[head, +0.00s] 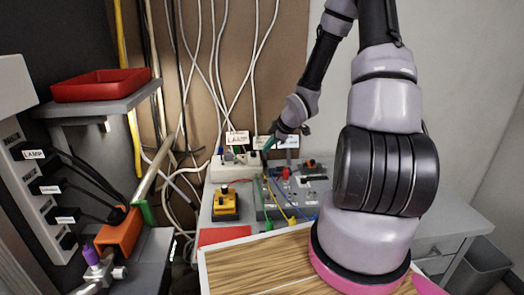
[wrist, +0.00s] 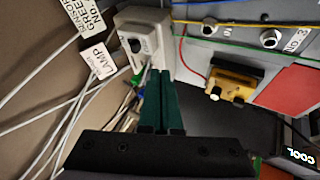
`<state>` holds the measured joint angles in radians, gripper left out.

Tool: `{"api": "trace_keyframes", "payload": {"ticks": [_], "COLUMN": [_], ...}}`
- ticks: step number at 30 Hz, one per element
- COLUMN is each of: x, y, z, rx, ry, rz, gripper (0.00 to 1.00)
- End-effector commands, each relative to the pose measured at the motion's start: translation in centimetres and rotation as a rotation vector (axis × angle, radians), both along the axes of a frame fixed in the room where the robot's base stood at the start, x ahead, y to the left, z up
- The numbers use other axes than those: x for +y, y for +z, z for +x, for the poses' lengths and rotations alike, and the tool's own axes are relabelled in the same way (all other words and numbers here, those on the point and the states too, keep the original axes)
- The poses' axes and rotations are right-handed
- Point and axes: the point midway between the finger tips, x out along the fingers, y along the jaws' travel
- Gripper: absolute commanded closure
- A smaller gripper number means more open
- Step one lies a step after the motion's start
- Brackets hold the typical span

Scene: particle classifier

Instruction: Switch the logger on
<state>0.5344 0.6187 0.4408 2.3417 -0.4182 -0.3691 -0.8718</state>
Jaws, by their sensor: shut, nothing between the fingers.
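I cannot tell for sure which thing is the logger; no readable label says so. A grey panel box (head: 270,210) with coloured leads and small knobs stands on the bench in the head view, and its face shows in the wrist view (wrist: 222,40). A white socket strip (head: 222,172) with labelled plugs lies behind it; its end shows in the wrist view (wrist: 157,35). My gripper (head: 266,146) is over the back of the bench near the strip. In the wrist view its dark green fingers (wrist: 163,78) are together and empty, pointing toward the strip's lower edge.
A yellow block device (head: 226,207) sits left of the panel box. White cables with a LAMP tag (wrist: 92,60) hang beside the strip. A red tray (head: 100,85) is on a shelf at left. A wooden board (head: 260,265) lies in front.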

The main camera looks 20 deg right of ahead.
Motion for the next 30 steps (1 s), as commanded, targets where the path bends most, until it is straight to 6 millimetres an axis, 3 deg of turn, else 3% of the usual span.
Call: {"api": "trace_keyframes", "payload": {"ticks": [14, 21, 30], "x": [2.7, 1.9, 1.8], "y": [-7.7, -7.3, -7.3], "z": [5.0, 8.2, 8.8], "rx": [0.002, -0.001, 0.000], "ry": [0.003, 0.000, 0.002], "rz": [-0.001, -0.001, -0.001], "gripper": [1.00, 1.00, 1.00]}}
